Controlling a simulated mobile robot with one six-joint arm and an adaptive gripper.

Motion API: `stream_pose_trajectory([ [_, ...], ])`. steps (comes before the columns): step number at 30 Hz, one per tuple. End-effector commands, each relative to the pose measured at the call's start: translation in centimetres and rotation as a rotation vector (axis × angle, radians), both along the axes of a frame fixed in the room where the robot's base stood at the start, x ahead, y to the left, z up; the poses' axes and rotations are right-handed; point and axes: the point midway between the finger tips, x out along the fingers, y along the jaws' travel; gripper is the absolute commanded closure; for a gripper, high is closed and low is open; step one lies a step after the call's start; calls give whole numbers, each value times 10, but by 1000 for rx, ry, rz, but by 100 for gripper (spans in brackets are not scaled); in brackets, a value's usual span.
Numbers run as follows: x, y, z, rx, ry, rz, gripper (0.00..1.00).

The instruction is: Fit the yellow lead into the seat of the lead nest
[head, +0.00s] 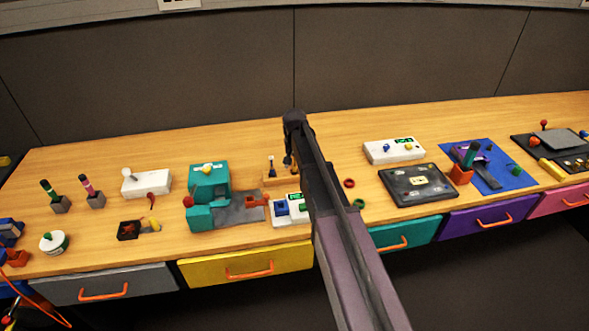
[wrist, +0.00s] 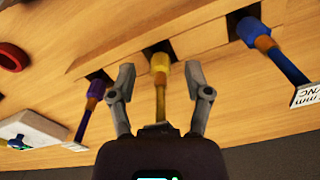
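In the wrist view the yellow lead (wrist: 160,64) has a yellow head, an orange-brown collar and a thin yellow stem running toward my gripper. My gripper (wrist: 159,73) is open, with one finger on each side of the lead and a visible gap to both. The lead's head overlaps a dark square seat in the wooden lead nest (wrist: 118,62); I cannot tell whether it is inside. A purple lead (wrist: 94,92) and a blue lead (wrist: 250,32) stand at neighbouring dark seats. In the head view the nest (head: 270,182) is partly hidden by my arm; the yellow lead is not discernible.
A white label (wrist: 307,95) is by the blue lead's stem. A red ring (wrist: 13,57) and a white box (wrist: 35,128) lie to the left. In the head view a white panel (head: 393,151) and black panel (head: 400,199) stand right of my arm; a teal device (head: 209,186) stands left.

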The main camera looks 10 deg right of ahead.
Motion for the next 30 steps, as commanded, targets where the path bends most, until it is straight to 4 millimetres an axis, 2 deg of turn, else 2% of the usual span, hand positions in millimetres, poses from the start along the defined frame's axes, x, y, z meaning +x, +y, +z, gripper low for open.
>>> stream_pose_trajectory([
  [1,0,0,0,0,0,0,56],
  [5,0,0,0,0,0,0,94],
  [6,0,0,0,0,0,0,100],
  [20,0,0,2,0,0,0,100],
  [30,0,0,20,0,0,0,100],
])
